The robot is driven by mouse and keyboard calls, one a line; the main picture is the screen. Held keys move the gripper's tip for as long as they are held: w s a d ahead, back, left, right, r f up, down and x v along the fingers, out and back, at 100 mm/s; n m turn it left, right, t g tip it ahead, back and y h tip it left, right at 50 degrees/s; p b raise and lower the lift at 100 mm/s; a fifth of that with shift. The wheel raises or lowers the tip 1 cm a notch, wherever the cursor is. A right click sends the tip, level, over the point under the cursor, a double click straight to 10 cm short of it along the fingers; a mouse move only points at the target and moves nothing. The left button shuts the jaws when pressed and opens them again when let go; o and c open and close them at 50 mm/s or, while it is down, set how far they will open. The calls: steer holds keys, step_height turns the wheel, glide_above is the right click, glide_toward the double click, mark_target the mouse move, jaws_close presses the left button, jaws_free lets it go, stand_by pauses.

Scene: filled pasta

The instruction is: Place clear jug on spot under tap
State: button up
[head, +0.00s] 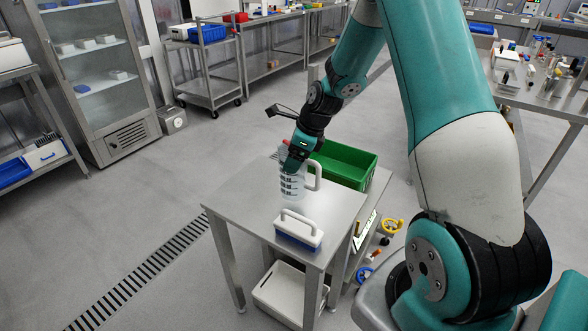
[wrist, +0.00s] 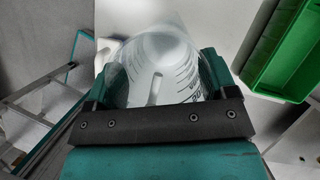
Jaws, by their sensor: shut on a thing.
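The clear jug (head: 290,187) has dark measuring marks and a white handle. In the head view it is upright at the back of the small steel table (head: 248,203); I cannot tell whether its base touches the top. My gripper (head: 295,158) is at the jug's upper part, shut on it. In the wrist view the jug (wrist: 160,62) shows between the two fingers of my gripper (wrist: 158,78). I cannot make out a tap or the spot under it in either view.
A white-and-blue block with a handle (head: 299,231) stands on the table in front of the jug. A green crate (head: 345,166) is just behind to the right. A white bin (head: 280,293) is under the table. Yellow (head: 393,226) and blue (head: 364,275) handwheels are low at right.

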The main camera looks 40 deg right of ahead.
steer(key=shift+f, duration=2.05)
steer(key=shift+f, duration=0.15)
steer(key=o, duration=1.1)
steer(key=shift+o, duration=0.2)
